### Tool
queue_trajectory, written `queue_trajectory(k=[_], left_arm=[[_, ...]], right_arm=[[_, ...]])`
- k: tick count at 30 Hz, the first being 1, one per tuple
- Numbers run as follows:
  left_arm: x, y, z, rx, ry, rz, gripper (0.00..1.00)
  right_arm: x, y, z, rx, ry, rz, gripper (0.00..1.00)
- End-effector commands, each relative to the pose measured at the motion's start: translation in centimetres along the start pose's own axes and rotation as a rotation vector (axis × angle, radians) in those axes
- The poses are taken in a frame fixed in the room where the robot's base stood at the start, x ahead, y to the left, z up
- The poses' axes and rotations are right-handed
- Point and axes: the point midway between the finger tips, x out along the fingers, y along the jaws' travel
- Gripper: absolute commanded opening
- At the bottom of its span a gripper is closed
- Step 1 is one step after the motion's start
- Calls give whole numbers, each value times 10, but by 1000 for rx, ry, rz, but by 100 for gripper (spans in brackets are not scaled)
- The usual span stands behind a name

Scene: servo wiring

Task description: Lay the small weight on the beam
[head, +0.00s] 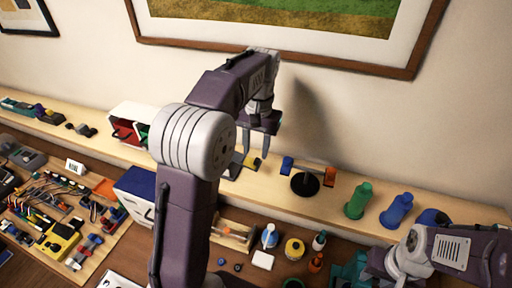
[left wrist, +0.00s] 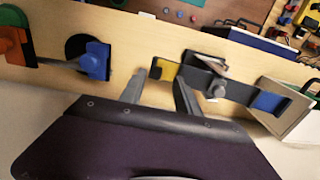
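My left gripper (head: 254,152) is open above the back shelf, and it also shows in the left wrist view (left wrist: 167,74). A dark beam (left wrist: 218,78) with a yellow end and a blue end lies below it. The yellow end (left wrist: 166,73) appears between the fingertips; contact cannot be told. Beside it stands a balance on a round black base (head: 304,184), with a blue end (head: 287,164) and an orange end (head: 329,176). I cannot make out a separate small weight. My right arm is at the lower right in the head view; its fingers are not clear.
Green (head: 357,201) and blue (head: 397,210) bottle-like pieces stand right of the balance on the shelf. A white and blue box (head: 136,196) and a wiring board (head: 62,215) are at the left. Small bottles (head: 294,249) crowd the lower desk. The wall is close behind.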

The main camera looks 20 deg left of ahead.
Motion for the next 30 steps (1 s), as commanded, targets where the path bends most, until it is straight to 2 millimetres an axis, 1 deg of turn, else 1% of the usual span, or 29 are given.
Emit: queue_trajectory(k=[5, 8, 10, 15, 19, 23, 30], left_arm=[[-1, 0, 0, 0, 0, 0, 39], [-10, 0, -1, 0, 4, 0, 39], [-24, 0, 0, 0, 6, 0, 39], [-64, 0, 0, 1, 5, 0, 39], [-85, 0, 1, 0, 4, 0, 39], [-91, 0, 2, 0, 2, 0, 39], [-91, 0, 3, 0, 1, 0, 39]], right_arm=[[0, 0, 0, 0, 0, 0, 36], [1, 0, 0, 0, 0, 0, 36], [3, 0, 0, 0, 0, 0, 36], [-3, 0, 0, 0, 0, 0, 36], [-8, 0, -1, 0, 0, 0, 36], [-10, 0, -1, 0, 0, 0, 36], [-9, 0, -1, 0, 0, 0, 36]])
